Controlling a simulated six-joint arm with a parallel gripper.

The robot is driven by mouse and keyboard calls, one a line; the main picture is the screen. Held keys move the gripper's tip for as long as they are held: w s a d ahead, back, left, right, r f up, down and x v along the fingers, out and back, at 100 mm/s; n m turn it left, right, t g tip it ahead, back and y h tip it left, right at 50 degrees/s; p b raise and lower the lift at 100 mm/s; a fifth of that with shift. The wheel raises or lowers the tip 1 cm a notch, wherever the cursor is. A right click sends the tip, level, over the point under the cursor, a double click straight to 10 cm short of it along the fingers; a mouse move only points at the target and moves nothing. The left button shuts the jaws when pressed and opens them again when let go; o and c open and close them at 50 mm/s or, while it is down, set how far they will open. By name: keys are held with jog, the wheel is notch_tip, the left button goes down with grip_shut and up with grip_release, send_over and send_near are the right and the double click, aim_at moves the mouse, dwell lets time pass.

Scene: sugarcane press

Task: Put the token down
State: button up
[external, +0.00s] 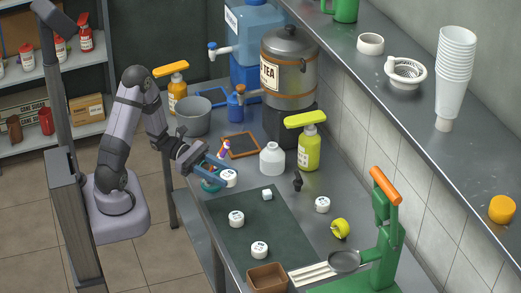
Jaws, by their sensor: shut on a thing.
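My gripper (222,181) is at the left edge of the counter, with its blue fingers pointing right and down. It is shut on a white round token (229,177) with a dark mark on top, at the fingertips. I cannot tell whether this token touches the counter. Similar white tokens lie on the dark green mat, one near its left side (236,219) and one near its front (260,250). Another white token (323,205) lies on the bare counter to the right of the mat.
A teal round object (210,185) is partly hidden by my gripper. A white bottle (272,159), grey pot (194,116) and yellow-green pump bottle (309,148) stand behind. A green press (382,235) stands front right.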

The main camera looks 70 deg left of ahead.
aim_at(223, 172)
notch_tip(223, 172, up, 4)
jog(key=shift+f, duration=0.2)
jog(key=w+a+f+n+t+y+b, duration=0.2)
jog(key=w+a+n+y+b, duration=0.15)
jog(key=a, duration=0.65)
jog(key=w+a+f+n+t+y+b, duration=0.1)
jog(key=w+a+n+t+y+b, duration=0.3)
jog(key=a, duration=0.6)
jog(key=s+a+r+n+y+b, duration=0.1)
jog(key=s+a+n+y+b, duration=0.2)
jog(key=a, duration=0.7)
jog(key=s+a+r+y+b, duration=0.2)
jog(key=a+b, duration=0.3)
jog(key=a, duration=0.4)
notch_tip(223, 172, down, 11)
jog(key=shift+f+p, duration=0.35)
jog(key=shift+f, duration=4.35)
jog(key=shift+f, duration=0.1)
